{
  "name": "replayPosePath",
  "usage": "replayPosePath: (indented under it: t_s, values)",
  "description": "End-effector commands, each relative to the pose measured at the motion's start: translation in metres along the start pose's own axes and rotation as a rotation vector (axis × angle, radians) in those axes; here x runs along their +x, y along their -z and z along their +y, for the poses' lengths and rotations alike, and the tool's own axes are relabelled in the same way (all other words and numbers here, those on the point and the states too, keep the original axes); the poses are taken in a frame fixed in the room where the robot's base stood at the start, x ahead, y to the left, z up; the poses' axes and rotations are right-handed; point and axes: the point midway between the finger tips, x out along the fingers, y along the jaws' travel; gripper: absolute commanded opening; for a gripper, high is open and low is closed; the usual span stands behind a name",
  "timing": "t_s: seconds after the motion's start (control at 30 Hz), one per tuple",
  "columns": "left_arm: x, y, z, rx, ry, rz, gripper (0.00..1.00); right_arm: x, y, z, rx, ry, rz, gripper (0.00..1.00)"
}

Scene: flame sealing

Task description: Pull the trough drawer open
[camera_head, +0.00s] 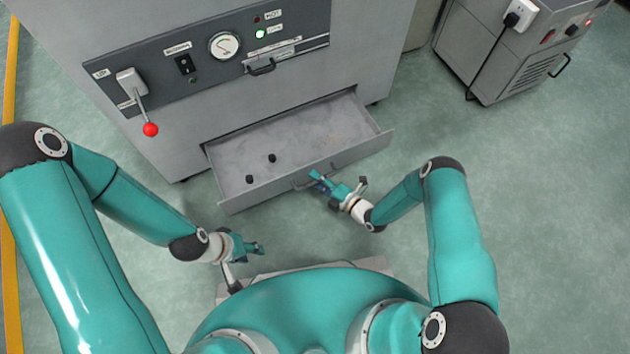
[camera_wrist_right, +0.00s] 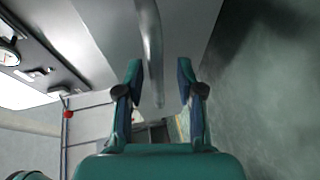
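The trough drawer (camera_head: 287,125) is a shallow grey tray, pulled out from the bottom of the grey machine. Its front panel (camera_head: 350,152) faces me, with a bar handle (camera_head: 300,184) on it. My right gripper (camera_head: 317,181) is at the handle's right part. In the right wrist view the handle bar (camera_wrist_right: 153,60) runs between the spread fingers (camera_wrist_right: 159,70), with gaps showing on both sides. Whether they touch it elsewhere is hidden. My left gripper (camera_head: 258,248) hangs apart from the drawer, in front of it at lower left; its finger opening is too small to judge.
Two small black pieces (camera_head: 272,158) lie in the drawer. The machine's panel (camera_head: 205,62) has a red-knobbed lever (camera_head: 150,129), a gauge (camera_head: 224,45) and a lit green lamp (camera_head: 260,34). A grey cabinet (camera_head: 505,50) stands at upper right. The floor right of the drawer is clear.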

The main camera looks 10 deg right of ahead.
Motion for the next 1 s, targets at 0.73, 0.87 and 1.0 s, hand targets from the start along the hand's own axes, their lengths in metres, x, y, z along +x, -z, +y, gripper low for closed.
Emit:
replayPosePath:
  t_s: [0.73, 0.87, 1.0]
  values:
    - [-0.002, 0.000, 0.001, 0.000, 0.000, 0.000, 0.40, -0.018, 0.010, 0.093, -0.005, -0.007, 0.007, 0.37]
    - [-0.002, 0.000, 0.001, 0.000, 0.000, 0.000, 0.40, -0.020, 0.010, 0.098, -0.002, -0.003, 0.005, 0.37]
    - [-0.001, 0.000, 0.000, 0.000, 0.000, 0.000, 0.40, -0.020, 0.010, 0.098, -0.001, -0.001, 0.003, 0.37]
